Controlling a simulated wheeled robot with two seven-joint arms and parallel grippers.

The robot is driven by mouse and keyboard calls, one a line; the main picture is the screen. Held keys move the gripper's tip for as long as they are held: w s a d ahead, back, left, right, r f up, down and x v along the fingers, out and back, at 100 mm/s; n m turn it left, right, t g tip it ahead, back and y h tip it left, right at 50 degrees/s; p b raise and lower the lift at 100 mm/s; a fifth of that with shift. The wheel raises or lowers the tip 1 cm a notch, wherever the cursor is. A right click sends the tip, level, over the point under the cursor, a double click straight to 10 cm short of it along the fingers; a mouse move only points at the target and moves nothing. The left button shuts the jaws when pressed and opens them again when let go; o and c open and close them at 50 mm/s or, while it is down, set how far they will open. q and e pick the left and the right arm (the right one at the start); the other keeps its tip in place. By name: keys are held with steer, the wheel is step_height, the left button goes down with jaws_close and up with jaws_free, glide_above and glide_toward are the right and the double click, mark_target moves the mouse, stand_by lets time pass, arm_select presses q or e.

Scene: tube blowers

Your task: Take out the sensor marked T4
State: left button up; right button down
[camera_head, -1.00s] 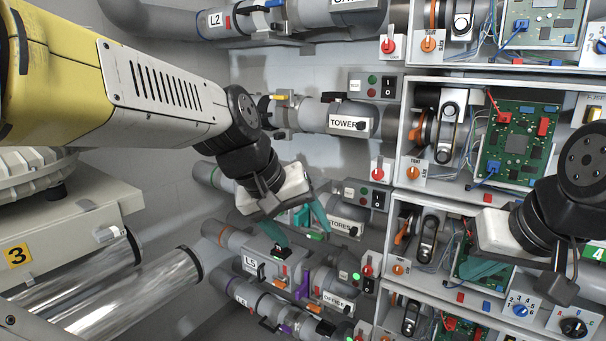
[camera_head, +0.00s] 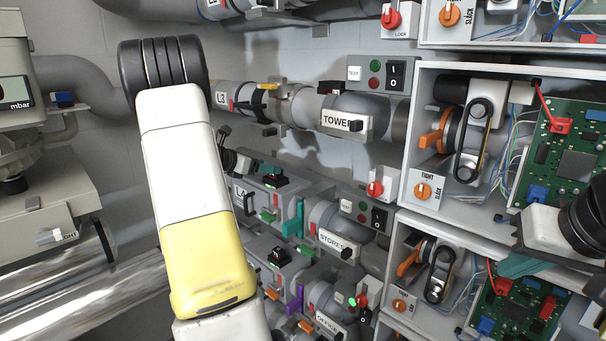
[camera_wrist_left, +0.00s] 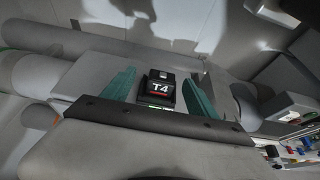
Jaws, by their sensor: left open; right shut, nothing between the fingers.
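The sensor marked T4 (camera_wrist_left: 160,88) is a small black block with a white T4 label and a red line, seen in the left wrist view. My left gripper (camera_wrist_left: 159,77) is open, with one teal finger on each side of the sensor and visible gaps between. In the head view the left hand is mostly hidden behind my white and yellow arm; teal parts show near a black sensor block above the L4 label, but its marking is not readable there. My right gripper (camera_head: 514,265) is shut and empty at the right, in front of the lower circuit boxes, partly cut off.
Grey pipes with TOWER (camera_head: 343,121) and STORES (camera_head: 336,243) labels run toward open boxes with green circuit boards (camera_head: 570,150). Another black sensor block (camera_head: 280,256) sits lower down. Shiny metal pipes (camera_head: 80,300) lie at the left.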

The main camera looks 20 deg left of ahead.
arm_select(q)
steer(key=x, duration=0.7)
steer(key=shift+d+f, duration=0.25)
steer(key=shift+d, duration=0.05)
steer(key=shift+c, duration=0.5)
jaws_close()
steer(key=shift+r, duration=0.1)
